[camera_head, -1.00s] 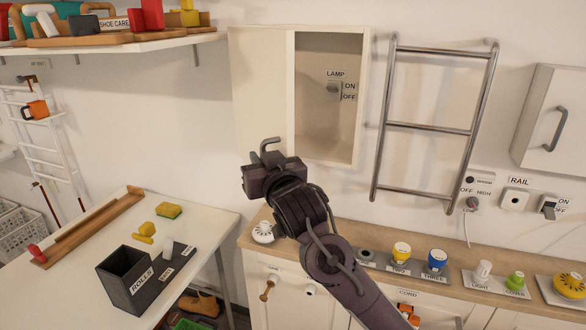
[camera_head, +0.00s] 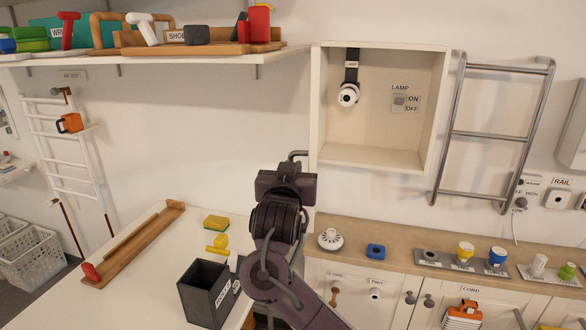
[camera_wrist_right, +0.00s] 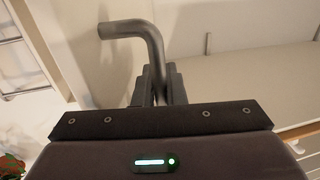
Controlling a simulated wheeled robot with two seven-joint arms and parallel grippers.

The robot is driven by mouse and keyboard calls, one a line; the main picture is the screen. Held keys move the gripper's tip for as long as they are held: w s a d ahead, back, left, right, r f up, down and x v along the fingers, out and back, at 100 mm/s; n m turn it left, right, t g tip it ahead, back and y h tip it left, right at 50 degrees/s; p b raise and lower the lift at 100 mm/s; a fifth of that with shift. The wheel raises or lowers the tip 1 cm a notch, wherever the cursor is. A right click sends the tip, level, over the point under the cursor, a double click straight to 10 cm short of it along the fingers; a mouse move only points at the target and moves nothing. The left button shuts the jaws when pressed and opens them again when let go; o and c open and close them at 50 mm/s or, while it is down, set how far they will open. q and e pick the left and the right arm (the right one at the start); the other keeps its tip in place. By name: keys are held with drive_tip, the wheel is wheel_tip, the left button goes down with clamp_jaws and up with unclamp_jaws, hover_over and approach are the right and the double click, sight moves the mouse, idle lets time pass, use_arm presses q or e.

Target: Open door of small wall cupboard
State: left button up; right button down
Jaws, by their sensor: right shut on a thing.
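The small wall cupboard (camera_head: 432,100) stands open in the head view, with its inside plainly visible. Its door (camera_head: 315,110) is seen nearly edge-on at the cupboard's left side. My right gripper (camera_head: 290,170) is below the door's lower end. It is shut on the grey bent door handle (camera_head: 298,154). In the right wrist view the handle (camera_wrist_right: 140,30) rises from between the closed fingers (camera_wrist_right: 160,88) and bends to the left. My left gripper is not in view.
A lamp (camera_head: 348,95) hangs inside the cupboard, beside a lamp switch (camera_head: 400,101). A loaded shelf (camera_head: 150,55) is at the left and a metal wall ladder (camera_head: 490,133) at the right. Below are a counter (camera_head: 350,262) and a white table (camera_head: 150,270) with a dark box (camera_head: 205,292).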

idle(0.4)
drive_tip(key=c, duration=1.8)
unclamp_jaws()
drive_tip(key=shift+c, duration=0.2)
drive_tip(key=shift+o, duration=0.4)
drive_tip(key=shift+w, duration=0.15)
drive_tip(key=s+b, duration=0.2)
drive_tip(key=s, duration=0.5)
drive_tip(key=shift+s+a, duration=0.25)
drive_tip(key=shift+s, duration=0.1)
